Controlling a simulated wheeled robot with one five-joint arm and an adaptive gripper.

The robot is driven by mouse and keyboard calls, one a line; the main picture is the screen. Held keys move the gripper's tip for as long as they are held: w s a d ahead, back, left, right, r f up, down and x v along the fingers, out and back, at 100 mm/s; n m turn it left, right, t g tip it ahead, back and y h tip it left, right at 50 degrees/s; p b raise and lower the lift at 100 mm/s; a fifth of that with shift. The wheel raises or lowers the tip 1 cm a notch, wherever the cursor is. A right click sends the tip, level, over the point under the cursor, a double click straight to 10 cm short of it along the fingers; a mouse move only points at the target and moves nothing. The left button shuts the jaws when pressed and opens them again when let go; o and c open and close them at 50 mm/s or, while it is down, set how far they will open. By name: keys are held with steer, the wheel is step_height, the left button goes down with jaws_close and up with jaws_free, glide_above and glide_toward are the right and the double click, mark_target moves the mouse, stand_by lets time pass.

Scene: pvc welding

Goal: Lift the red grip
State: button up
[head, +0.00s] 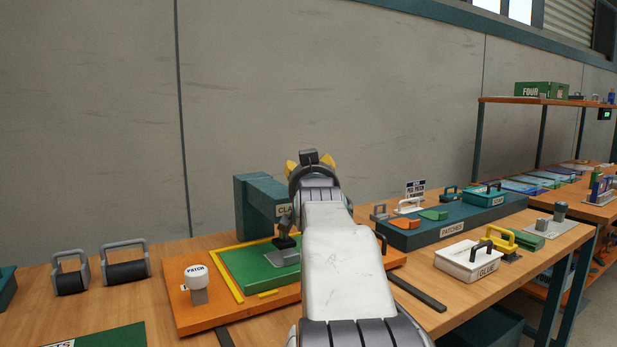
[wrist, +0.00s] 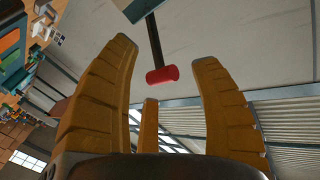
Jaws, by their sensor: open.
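The red grip (wrist: 162,74) is a short red cylinder on the end of a dark bar (wrist: 154,40) in the wrist view. It appears between the tips of my open yellow fingers, with nothing held; I cannot tell how far beyond them it is. My gripper (head: 310,162) shows in the head view above the teal clamp (head: 256,205), whose label is partly covered. The gripper also fills the wrist view (wrist: 165,54). The red grip does not show in the head view, where my arm covers part of the clamp.
An orange board (head: 200,315) with a green mat (head: 245,270) lies under the clamp. A white PATCH knob (head: 196,275) stands at its left. To the right are a teal PATCHES rack (head: 452,228) and a white GLUE box (head: 468,262). Two black rollers (head: 126,270) lie left.

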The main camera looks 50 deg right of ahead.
steer(key=shift+x, duration=1.85)
steer(key=shift+c, duration=0.3)
